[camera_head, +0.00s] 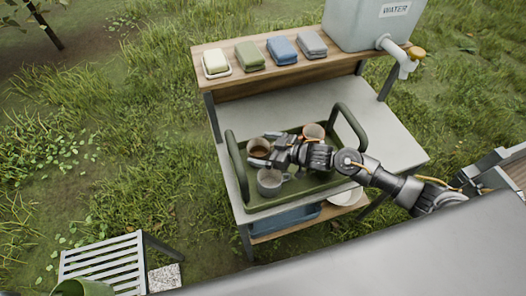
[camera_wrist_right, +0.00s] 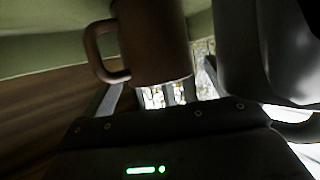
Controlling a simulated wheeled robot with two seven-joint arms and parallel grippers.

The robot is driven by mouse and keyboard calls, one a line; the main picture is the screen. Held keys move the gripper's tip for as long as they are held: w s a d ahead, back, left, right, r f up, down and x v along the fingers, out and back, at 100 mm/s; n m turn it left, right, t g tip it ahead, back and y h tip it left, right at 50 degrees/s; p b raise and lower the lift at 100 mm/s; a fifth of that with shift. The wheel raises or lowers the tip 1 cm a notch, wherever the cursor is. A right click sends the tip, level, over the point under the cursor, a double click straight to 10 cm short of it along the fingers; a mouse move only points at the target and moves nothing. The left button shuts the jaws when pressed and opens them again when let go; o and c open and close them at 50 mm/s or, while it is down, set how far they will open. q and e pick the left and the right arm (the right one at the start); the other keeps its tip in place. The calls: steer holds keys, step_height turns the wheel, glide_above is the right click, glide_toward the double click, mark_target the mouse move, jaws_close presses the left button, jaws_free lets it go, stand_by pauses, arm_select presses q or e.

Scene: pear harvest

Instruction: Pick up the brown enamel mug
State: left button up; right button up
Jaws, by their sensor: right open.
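The brown enamel mug (camera_head: 257,147) stands in the green tray, toward its left end. In the right wrist view the brown mug (camera_wrist_right: 155,45) fills the upper middle, with its handle to the left. My right gripper (camera_head: 268,151) is at the mug from the right in the head view, partly covering it. In the wrist view its open fingers (camera_wrist_right: 160,90) show at either side of the mug's lower end in the picture; I cannot tell whether they touch it. My left gripper is not in view.
A grey mug (camera_head: 269,182) stands close by and also shows in the wrist view (camera_wrist_right: 250,45). A reddish mug (camera_head: 314,131) is behind my wrist. The tray (camera_head: 235,160) has raised handles at both ends. A water container (camera_head: 365,22) stands at the back.

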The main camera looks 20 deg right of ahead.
steer(key=c, duration=1.4)
steer(key=shift+c, duration=0.3)
steer(key=shift+r, duration=0.1)
